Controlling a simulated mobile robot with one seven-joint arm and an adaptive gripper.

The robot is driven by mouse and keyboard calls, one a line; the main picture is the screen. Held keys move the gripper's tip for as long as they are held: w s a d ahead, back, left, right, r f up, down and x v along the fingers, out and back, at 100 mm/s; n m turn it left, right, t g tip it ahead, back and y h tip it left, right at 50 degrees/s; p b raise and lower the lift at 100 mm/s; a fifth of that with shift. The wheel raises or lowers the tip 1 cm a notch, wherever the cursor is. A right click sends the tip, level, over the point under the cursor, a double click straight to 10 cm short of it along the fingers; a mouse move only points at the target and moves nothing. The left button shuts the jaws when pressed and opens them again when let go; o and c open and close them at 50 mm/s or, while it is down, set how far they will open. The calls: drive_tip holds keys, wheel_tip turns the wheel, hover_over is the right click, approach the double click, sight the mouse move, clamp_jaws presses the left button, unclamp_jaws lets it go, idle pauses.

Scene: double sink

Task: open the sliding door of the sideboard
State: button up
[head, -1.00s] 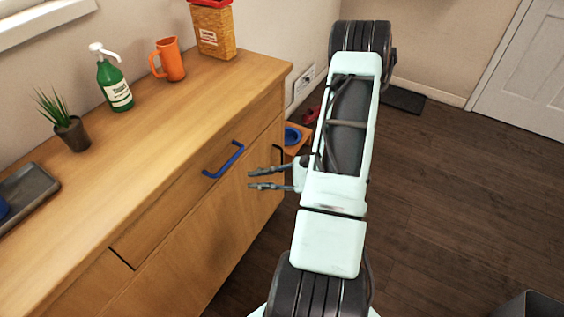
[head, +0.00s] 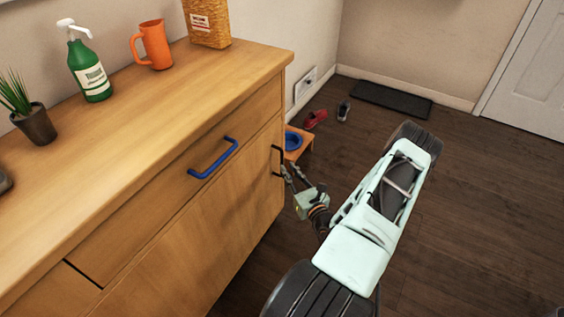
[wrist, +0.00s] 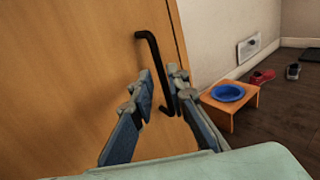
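The wooden sideboard (head: 190,245) stands along the left in the head view. Its door front (wrist: 70,70) fills the left of the wrist view. An upright black bar handle (wrist: 154,52) is on the door near its right edge; it also shows in the head view (head: 281,155). My gripper (wrist: 161,76) is open in front of the door. In the wrist view its two fingertips lie on either side of the lower part of the handle, with visible gaps. I cannot tell how deep the handle sits between them. The door looks closed.
A blue handle (head: 213,160) marks the drawer above. A green spray bottle (head: 90,72), an orange mug (head: 156,46) and a plant (head: 35,125) stand on top. A small stool with a blue bowl (wrist: 228,93) stands close on the right. Shoes (head: 315,119) lie beyond; the right floor is clear.

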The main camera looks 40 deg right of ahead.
sight(282, 160)
drive_tip(key=w, duration=0.4)
drive_tip(key=w+d+b, duration=0.1)
drive_tip(key=w, duration=0.1)
drive_tip(key=shift+c, duration=0.4)
clamp_jaws()
drive_tip(key=shift+s, duration=0.1)
